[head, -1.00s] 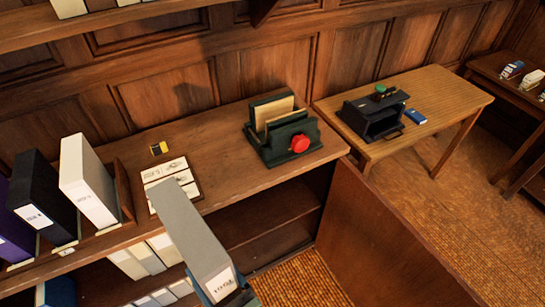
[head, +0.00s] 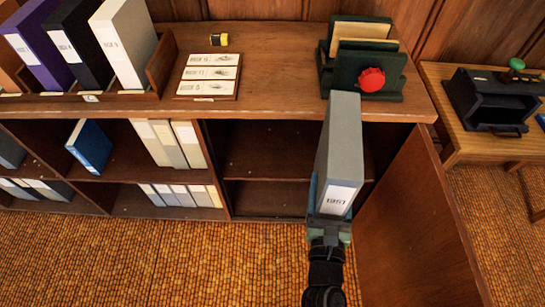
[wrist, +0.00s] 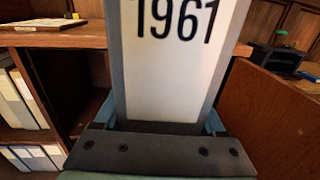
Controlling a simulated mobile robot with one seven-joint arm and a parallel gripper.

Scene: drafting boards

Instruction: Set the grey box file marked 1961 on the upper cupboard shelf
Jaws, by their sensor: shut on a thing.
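The grey box file (head: 341,140) stands upright in my gripper (head: 330,215), with its white label reading 1961 towards me. The label also fills the middle of the wrist view (wrist: 175,60). My gripper is shut on the lower end of the file, a finger on each side. The file is in front of the open cupboard bay and hides part of it. The upper cupboard shelf (head: 265,166) shows as a dark, empty space left of the file, above a lower space. The cupboard door (head: 415,230) stands open on the right.
The cupboard top holds a green rack (head: 392,90) with a red knob, a label board (head: 209,76), a small yellow-black object (head: 218,39) and several box files. Left bays hold a blue file (head: 89,146) and pale files. A side table stands right.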

